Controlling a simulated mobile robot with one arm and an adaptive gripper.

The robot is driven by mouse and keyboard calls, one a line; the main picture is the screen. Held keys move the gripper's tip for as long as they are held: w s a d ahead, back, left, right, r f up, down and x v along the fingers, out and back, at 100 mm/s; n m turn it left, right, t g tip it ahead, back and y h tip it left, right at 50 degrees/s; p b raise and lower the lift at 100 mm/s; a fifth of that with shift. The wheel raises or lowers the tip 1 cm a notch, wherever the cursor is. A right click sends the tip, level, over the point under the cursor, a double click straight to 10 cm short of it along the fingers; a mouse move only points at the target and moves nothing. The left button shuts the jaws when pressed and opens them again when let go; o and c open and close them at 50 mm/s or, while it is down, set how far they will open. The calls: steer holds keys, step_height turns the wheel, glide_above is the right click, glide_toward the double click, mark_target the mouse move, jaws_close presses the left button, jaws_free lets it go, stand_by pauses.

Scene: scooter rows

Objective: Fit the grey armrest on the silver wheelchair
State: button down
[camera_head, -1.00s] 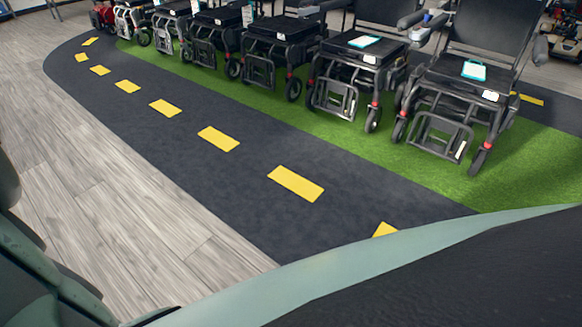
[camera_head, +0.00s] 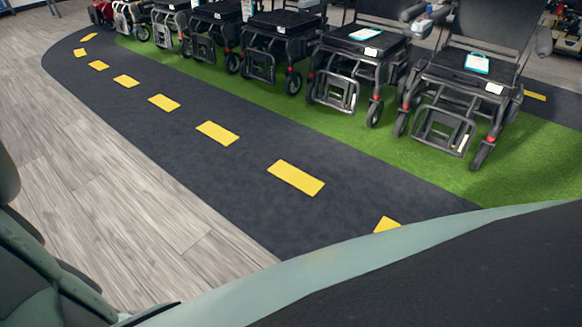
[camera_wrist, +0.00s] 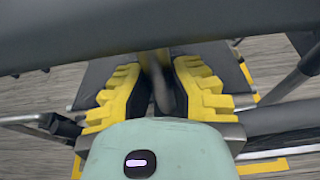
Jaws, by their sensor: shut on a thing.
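The grey armrest (camera_wrist: 150,35) appears to be the broad dark grey bar crossing the top of the wrist view. A narrow grey post runs down from it between the yellow fingers of my gripper (camera_wrist: 158,88). The fingers are shut on that post. Beneath is a dark flat panel with pale metal tubes at the left, probably the silver wheelchair (camera_wrist: 30,119). Most of it is hidden by the armrest and my gripper. I cannot tell whether the armrest touches the chair. My gripper is not in the head view.
Several dark power chairs (camera_head: 452,95) stand in a row on a green strip (camera_head: 400,150). A dark lane (camera_head: 190,155) with yellow dashes runs beside them, clear of objects. Wood-look floor (camera_head: 90,180) lies open at the left.

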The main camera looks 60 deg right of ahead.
steer(key=c, duration=1)
jaws_free()
steer(key=shift+o, duration=0.2)
steer(key=v, duration=1.2)
steer(key=shift+r, duration=0.15)
